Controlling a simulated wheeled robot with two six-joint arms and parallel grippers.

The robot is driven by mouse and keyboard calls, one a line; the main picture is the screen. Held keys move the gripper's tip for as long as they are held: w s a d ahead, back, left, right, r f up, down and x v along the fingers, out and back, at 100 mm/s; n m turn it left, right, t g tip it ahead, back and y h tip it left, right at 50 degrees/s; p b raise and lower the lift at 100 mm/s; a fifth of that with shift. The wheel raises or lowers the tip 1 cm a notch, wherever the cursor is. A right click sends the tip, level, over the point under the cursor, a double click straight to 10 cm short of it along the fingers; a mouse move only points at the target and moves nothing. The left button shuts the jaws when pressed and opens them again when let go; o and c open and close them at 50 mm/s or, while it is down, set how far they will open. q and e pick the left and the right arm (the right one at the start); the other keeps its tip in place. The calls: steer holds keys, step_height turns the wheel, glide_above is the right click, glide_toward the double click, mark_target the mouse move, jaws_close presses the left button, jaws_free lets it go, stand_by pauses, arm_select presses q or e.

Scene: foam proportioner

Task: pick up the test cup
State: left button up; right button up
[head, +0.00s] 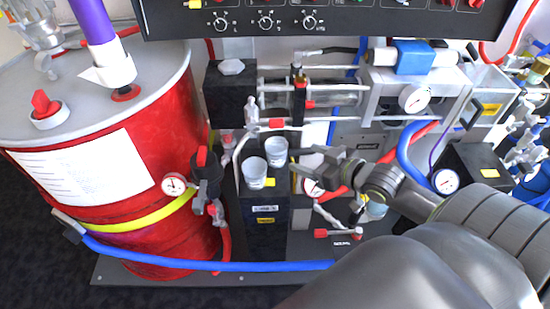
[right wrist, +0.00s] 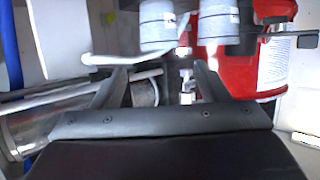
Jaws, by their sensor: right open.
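Two pale, clear cups with markings stand upright side by side on a black stand (head: 264,225). One cup (head: 254,173) is at the front left and the other cup (head: 276,151) is just behind it to the right. I cannot tell which is the test cup. My right gripper (head: 300,162) is open and empty, just right of the cups, with its fingers pointing toward them. In the right wrist view the cups (right wrist: 157,24) and (right wrist: 217,22) show at the top, beyond the open fingers (right wrist: 162,78). My left gripper is not in view.
A red drum (head: 105,200) with a grey lid fills the left. A gauge and valve (head: 205,180) sit between drum and stand. A blue hose (head: 200,266) crosses the front. Pipework and a glass cylinder (head: 285,97) stand behind; a black control panel (head: 330,18) is above.

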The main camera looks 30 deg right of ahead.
steer(key=b, duration=0.2)
glide_toward(269, 145)
steer(key=shift+x, duration=0.9)
steer(key=x, duration=0.4)
steer(key=shift+w+a+f, duration=0.1)
steer(key=shift+w, duration=0.2)
steer(key=shift+w+f, duration=0.1)
steer(key=shift+w, duration=0.2)
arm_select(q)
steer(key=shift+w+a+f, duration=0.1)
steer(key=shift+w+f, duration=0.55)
arm_select(e)
steer(key=c, duration=0.7)
steer(key=shift+c, duration=0.2)
